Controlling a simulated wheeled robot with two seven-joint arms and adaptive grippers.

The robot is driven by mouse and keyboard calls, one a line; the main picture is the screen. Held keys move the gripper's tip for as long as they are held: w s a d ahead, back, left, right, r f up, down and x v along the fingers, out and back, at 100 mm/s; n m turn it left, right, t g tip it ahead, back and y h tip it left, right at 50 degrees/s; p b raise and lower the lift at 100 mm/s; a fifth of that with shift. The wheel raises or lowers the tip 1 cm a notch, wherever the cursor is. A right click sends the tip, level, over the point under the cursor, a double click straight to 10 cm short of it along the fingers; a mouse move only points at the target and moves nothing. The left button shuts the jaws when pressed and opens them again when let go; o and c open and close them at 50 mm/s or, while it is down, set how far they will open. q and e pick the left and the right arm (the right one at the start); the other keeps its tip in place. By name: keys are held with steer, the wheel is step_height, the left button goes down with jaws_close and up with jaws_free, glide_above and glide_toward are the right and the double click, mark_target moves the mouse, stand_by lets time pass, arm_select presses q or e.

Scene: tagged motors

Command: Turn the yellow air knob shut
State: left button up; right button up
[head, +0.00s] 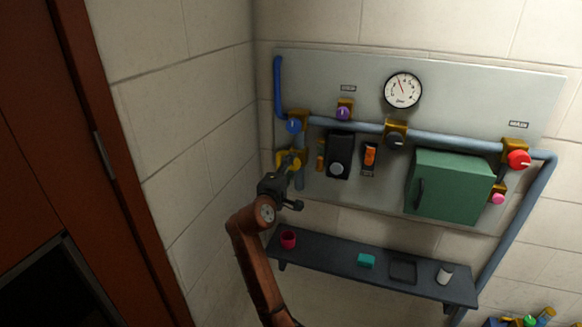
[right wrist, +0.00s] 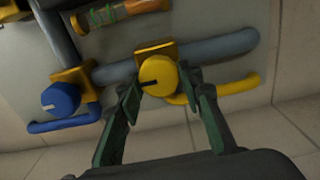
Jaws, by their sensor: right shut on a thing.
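The yellow air knob (head: 292,161) is at the left of the grey wall panel, below the blue knob. In the right wrist view the round yellow knob (right wrist: 159,76) has a dark line on its face and a yellow bracket behind it on a grey-blue pipe. My right gripper (head: 287,175) reaches up to it from below. In the right wrist view its green fingers (right wrist: 160,86) stand on either side of the knob, shut on it. The gripper partly hides the knob in the head view. My left gripper is not in view.
A blue knob (head: 293,125) is just above, with its pipe. A black switch box (head: 340,155), an orange switch (head: 370,155) and a green cabinet (head: 450,186) are to the right. A dark shelf (head: 330,254) with a red cup (head: 288,239) lies below. The side wall is close on the left.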

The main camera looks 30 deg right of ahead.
steer(key=o, duration=1.1)
steer(key=shift+a, duration=0.1)
steer(key=v, duration=1.2)
